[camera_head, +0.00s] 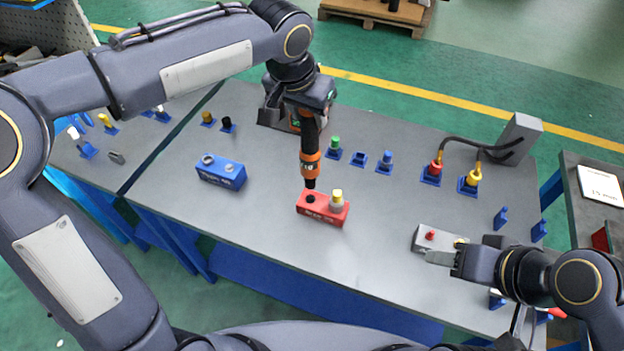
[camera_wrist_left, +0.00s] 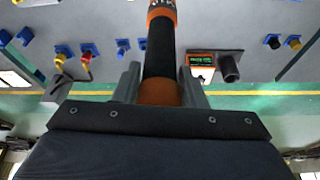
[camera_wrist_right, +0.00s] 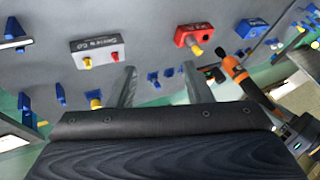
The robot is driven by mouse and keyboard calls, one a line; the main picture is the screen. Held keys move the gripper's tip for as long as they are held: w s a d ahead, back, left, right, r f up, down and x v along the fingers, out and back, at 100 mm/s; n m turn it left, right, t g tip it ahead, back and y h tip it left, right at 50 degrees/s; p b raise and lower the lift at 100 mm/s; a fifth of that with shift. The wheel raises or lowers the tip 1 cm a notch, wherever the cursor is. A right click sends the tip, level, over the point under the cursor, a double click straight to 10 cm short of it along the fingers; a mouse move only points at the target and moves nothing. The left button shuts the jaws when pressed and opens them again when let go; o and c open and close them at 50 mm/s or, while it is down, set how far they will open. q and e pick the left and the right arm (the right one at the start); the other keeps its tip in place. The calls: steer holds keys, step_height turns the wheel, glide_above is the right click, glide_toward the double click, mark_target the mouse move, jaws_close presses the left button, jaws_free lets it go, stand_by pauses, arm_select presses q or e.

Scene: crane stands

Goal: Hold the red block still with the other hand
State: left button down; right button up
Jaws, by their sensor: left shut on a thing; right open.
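The red block (camera_head: 318,212) stands on the grey table, with a dark hole on its left and a yellow-topped pale plug (camera_head: 337,200) on its right. It also shows in the right wrist view (camera_wrist_right: 186,39). My left gripper (camera_head: 304,110) is shut on an upright black and orange tool (camera_head: 309,163), also seen in the left wrist view (camera_wrist_left: 161,50).
A blue block (camera_head: 222,172) stands left of the red block. Blue holders with coloured plugs line the back and right. A grey box (camera_head: 518,138) has cables to red and yellow plugs. The table between the red and grey blocks is clear.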

steer(key=shift+w, duration=0.35)
steer(key=shift+s, duration=0.1)
